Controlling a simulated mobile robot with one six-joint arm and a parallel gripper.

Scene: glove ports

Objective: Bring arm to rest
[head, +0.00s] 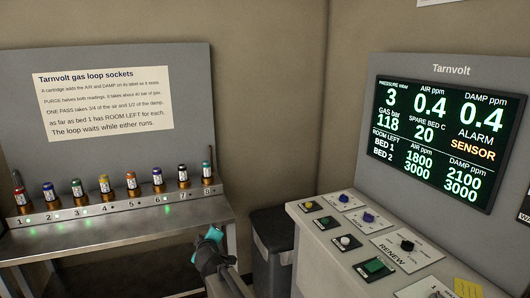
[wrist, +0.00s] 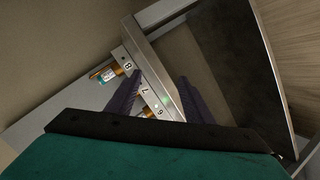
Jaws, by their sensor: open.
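My gripper (head: 207,257) hangs in front of the socket bench at the lower middle of the head view, with a teal part on it. In the wrist view my gripper (wrist: 160,76) shows two dark fingers spread apart, with nothing between them. Past the fingers is the socket rail (wrist: 152,68), with numbers 8, 7 and 6 readable. It seems some way beyond the fingertips. The fingertips are hard to make out in the head view.
A numbered rack (head: 115,212) holds several cartridges, with some green lights lit. A dark bin (head: 271,250) stands right of the bench. A button console (head: 325,232) stands at right, under a screen (head: 447,140) reading "ALARM SENSOR". Floor room between bench and console looks narrow.

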